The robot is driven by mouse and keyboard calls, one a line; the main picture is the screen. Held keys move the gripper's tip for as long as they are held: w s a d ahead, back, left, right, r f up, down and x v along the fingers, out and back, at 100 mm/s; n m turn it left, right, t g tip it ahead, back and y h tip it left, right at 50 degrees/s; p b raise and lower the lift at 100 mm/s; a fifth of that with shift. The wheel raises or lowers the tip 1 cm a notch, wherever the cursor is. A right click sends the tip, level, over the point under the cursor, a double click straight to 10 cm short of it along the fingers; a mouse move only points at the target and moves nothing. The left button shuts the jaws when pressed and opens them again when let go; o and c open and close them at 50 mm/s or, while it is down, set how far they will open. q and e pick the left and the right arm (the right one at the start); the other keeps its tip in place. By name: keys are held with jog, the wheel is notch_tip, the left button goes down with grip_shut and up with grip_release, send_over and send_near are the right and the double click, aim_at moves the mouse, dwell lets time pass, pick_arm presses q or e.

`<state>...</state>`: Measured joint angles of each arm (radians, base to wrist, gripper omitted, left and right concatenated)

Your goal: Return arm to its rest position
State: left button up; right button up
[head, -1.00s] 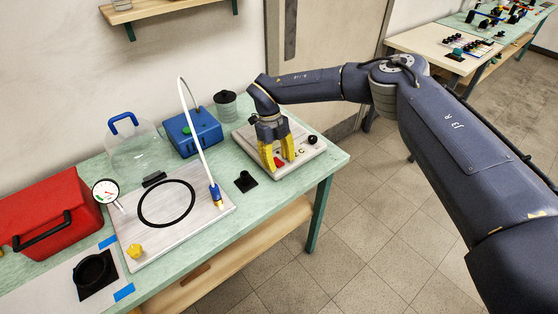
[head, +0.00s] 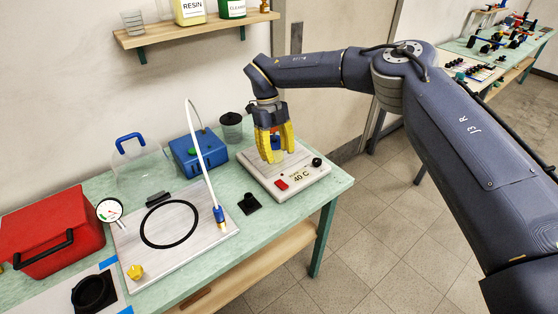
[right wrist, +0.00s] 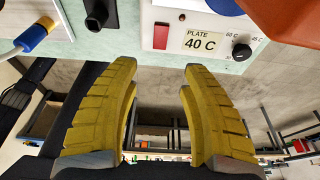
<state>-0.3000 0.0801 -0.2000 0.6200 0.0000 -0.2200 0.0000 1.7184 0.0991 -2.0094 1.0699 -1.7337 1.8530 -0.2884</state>
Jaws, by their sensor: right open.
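My right arm reaches in from the right in the head view. Its gripper (head: 270,157) has yellow fingers pointing down over the white hot plate (head: 313,188). The fingers are apart with nothing held between them, and in the right wrist view the open gripper (right wrist: 160,68) shows empty too. The hot plate's front in that view has a "PLATE 40 C" label (right wrist: 204,42), a red switch (right wrist: 161,36) and a black knob (right wrist: 241,52). Something blue (head: 276,142) shows behind the fingers, mostly hidden. My left gripper is not in view.
On the green bench are a steel plate with a black ring (head: 169,224), a blue box (head: 198,152) with a white hose (head: 205,150), a red case (head: 52,228), a clear blue-handled cover (head: 131,140) and a small black fitting (head: 249,203). A shelf (head: 190,33) hangs above. Floor to the right is open.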

jog(key=shift+r, duration=0.25)
dwell(0.3)
